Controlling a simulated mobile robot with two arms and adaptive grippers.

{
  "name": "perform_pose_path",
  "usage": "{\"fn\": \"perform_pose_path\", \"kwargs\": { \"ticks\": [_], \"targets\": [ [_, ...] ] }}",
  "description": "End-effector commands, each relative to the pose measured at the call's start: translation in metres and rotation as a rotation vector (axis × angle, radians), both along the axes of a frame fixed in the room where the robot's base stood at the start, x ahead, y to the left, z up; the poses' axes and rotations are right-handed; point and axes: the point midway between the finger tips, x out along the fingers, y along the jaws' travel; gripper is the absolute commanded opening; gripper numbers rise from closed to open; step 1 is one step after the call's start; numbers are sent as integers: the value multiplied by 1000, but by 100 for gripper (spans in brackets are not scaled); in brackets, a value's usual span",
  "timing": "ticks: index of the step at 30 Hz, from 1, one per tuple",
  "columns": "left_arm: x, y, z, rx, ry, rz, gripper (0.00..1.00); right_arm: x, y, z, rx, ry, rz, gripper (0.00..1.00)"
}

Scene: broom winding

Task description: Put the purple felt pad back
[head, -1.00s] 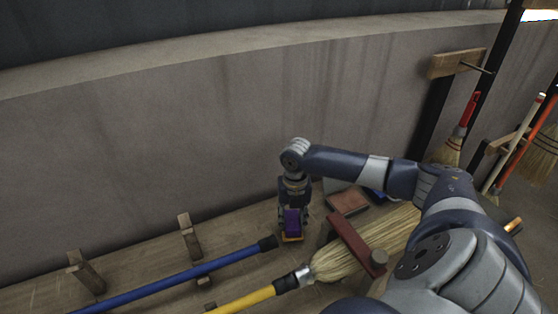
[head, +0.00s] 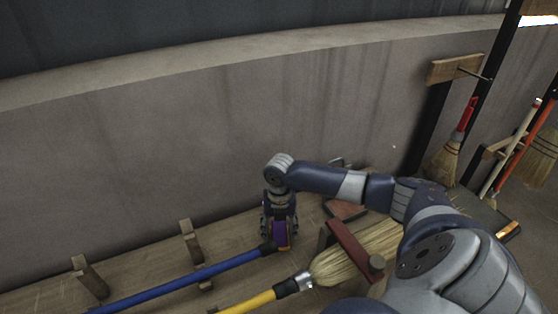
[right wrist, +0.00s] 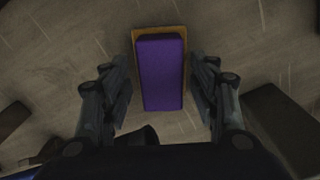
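The purple felt pad (right wrist: 161,72) shows in the right wrist view, lying on a slightly larger tan-yellow piece (right wrist: 158,30) whose edge shows around it. My right gripper (right wrist: 161,85) has one finger on each side of the pad, with narrow gaps between fingers and pad, so it looks open. In the head view the right gripper (head: 280,238) points down over the bench, with the purple pad (head: 280,235) showing among its fingers. Whether the pad's underside touches the bench is hidden. My left gripper is not in view.
A blue handle (head: 190,280) ends close to the right gripper. A yellow-handled broom (head: 345,262) lies to the right under a red bar (head: 352,248). Wooden pegs (head: 190,240) stand on the bench (head: 150,265) at left. A concrete wall (head: 200,150) rises behind.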

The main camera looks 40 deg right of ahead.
Motion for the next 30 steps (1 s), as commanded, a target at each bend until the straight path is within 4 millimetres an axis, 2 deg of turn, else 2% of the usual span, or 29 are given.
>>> {"fn": "perform_pose_path", "kwargs": {
  "ticks": [7,11,14,24,30],
  "targets": [
    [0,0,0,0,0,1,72,0,0,1,0,0,0,56],
    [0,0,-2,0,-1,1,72,1,0,8,0,-4,1,56],
    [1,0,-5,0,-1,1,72,1,-1,23,-1,-4,2,56],
    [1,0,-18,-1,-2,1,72,1,-1,93,0,-5,0,56],
    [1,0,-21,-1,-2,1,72,0,-1,117,1,-2,0,56]
  ]
}}
